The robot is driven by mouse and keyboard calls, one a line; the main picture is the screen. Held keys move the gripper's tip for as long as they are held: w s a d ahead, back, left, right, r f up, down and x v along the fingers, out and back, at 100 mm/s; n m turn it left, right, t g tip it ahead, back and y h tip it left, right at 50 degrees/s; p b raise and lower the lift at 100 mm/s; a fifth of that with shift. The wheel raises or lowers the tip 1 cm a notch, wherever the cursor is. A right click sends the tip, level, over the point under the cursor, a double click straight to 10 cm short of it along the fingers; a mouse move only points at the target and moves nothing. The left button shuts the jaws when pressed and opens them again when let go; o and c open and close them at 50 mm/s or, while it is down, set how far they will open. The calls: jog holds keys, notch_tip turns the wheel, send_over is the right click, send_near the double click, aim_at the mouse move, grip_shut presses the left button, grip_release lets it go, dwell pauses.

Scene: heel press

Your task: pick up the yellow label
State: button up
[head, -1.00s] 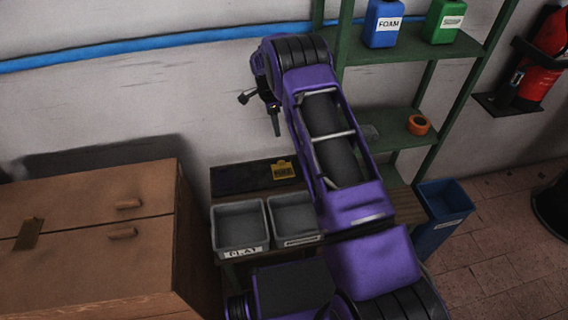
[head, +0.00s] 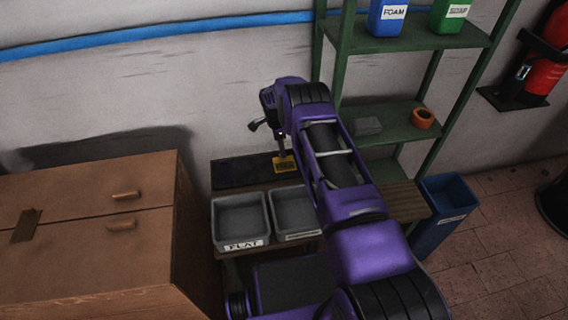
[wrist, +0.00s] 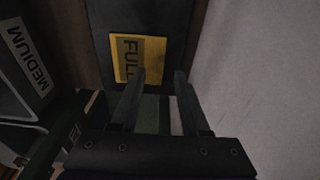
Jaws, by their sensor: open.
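The yellow label (head: 284,164) lies on a dark mat (head: 232,173) at the back of the bench by the wall. In the wrist view the label (wrist: 146,52) reads "FULL" and lies flat, just beyond my fingertips. My gripper (head: 283,152) points down over the label in the head view. In the wrist view my gripper (wrist: 159,80) is open and empty, with one fingertip overlapping the label in the picture and the other to its right. I cannot tell the height left between fingertips and label.
Two grey bins stand in front of the mat, one marked "FLAT" (head: 241,220), the other (head: 295,212) "MEDIUM" in the wrist view. The wall (wrist: 255,70) is close on the right in the wrist view. A green shelf (head: 400,127) stands right; a brown cabinet (head: 90,225) left.

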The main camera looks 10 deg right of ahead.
aim_at(284, 162)
notch_tip(284, 162, down, 2)
jog(key=shift+d+f, duration=0.15)
jog(key=shift+f, duration=0.1)
grip_shut()
